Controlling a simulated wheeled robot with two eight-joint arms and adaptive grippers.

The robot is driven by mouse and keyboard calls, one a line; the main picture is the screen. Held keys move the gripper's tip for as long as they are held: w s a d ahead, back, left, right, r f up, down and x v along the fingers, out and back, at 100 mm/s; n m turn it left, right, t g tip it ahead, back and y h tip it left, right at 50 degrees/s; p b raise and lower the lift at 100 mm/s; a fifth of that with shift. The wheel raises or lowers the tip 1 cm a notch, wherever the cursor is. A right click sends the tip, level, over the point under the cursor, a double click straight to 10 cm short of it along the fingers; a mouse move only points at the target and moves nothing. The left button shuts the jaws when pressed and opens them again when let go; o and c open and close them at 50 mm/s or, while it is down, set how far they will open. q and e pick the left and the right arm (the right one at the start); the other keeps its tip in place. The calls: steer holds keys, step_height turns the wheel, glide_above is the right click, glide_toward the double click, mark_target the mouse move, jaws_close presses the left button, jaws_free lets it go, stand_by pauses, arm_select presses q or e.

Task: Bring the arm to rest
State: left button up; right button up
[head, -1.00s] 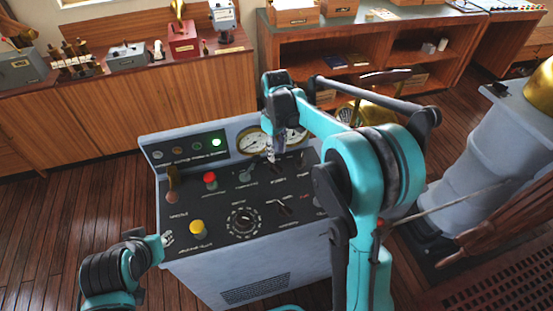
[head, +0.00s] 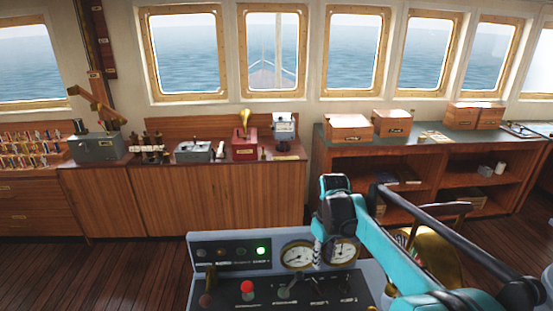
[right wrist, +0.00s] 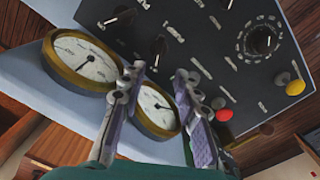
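My right arm (head: 400,262), turquoise and black, reaches over the grey control console (head: 215,272). My right gripper (head: 318,255) hangs in front of the two round gauges on the console's raised back. In the right wrist view its two fingers (right wrist: 158,80) stand apart with nothing between them; the gripper is open. Beyond the fingers are a left gauge (right wrist: 82,60), a right gauge (right wrist: 155,108) and the black panel (right wrist: 215,50). I cannot tell how far the fingertips are from the panel. My left gripper is out of view.
The console carries a red button (head: 247,287), a lit green lamp (head: 261,251) and levers. A yellow knob (right wrist: 295,87) shows in the wrist view. A wooden cabinet (head: 215,200) and shelf unit (head: 440,160) stand behind. Open floor (head: 120,265) lies left of the console.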

steer(key=s+f+m+t+b, duration=0.2)
steer(key=s+m+t, duration=0.1)
steer(key=s, duration=0.8)
steer(key=s+f+m+t+b, duration=0.2)
steer(key=s+f+m+t, duration=0.1)
steer(key=s, duration=0.8)
steer(key=shift+s+a+t, duration=0.4)
steer(key=shift+a+t, duration=0.05)
steer(key=shift+t, duration=0.05)
